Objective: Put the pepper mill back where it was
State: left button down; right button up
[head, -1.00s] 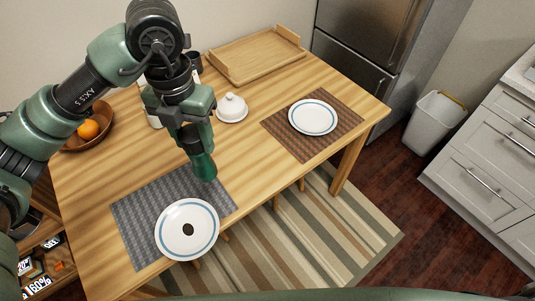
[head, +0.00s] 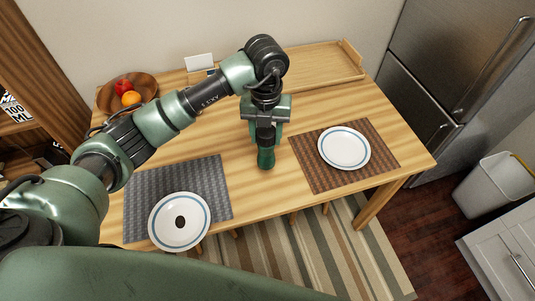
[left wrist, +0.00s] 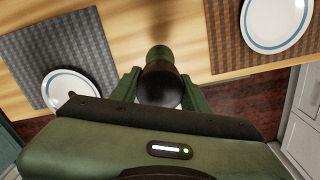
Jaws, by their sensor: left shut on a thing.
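The pepper mill (head: 266,158) is dark green and points down from my left gripper (head: 266,137). My left gripper is shut on it, over the bare wood between the two placemats. In the left wrist view the mill (left wrist: 160,62) sits between the two green fingers, with a dark rounded part nearest the camera. I cannot tell whether its lower end touches the table. My right gripper is not in view.
A grey placemat (head: 150,192) with a plate (head: 190,237) lies left; a brown placemat (head: 310,170) with a plate (head: 344,148) lies right. A wooden tray (head: 315,72) and a fruit bowl (head: 148,88) stand farther back.

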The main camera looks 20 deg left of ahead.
aim_at(267, 156)
pick_arm(q)
notch_tip(267, 156, down, 5)
jog(key=shift+d+f+p, duration=0.1)
jog(key=shift+d+p, duration=0.05)
jog(key=shift+p, duration=0.2)
notch_tip(267, 156, down, 4)
jog(key=shift+f+p, duration=0.1)
jog(key=shift+p, duration=0.3)
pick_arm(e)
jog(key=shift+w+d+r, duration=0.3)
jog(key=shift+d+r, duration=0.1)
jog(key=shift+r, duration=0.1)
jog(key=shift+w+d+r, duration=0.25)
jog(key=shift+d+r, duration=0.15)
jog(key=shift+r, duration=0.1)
pick_arm(q)
jog(key=shift+f, duration=0.1)
jog(key=c, duration=0.7)
grip_release()
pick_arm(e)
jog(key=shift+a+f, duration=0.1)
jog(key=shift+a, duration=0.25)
